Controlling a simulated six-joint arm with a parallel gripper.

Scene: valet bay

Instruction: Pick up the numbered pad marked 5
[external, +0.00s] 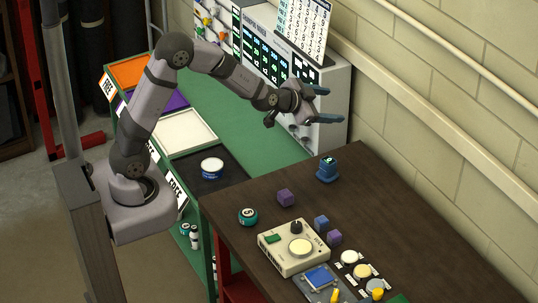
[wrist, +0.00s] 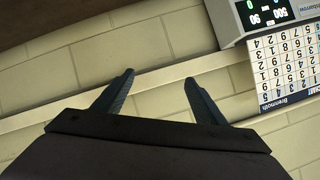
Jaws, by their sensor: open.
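A round teal pad (external: 248,217) with a white face lies on the dark brown table near its left edge; its mark looks like a 5. Another numbered piece, blue and teal (external: 327,170), stands farther back on the table; its digit is too small to read surely. My gripper (external: 329,105) is open and empty, raised in front of the grey display machine, well above and behind the teal pad. In the wrist view my gripper's two fingers (wrist: 159,76) are apart, with only the block wall between them. No pad shows in the wrist view.
The table (external: 410,230) also holds a purple cube (external: 286,198), a cream device with a round button (external: 295,248), blue and purple cubes beside it, and several small parts. The grey machine (external: 330,95) and wall stand behind. The table's back right is clear.

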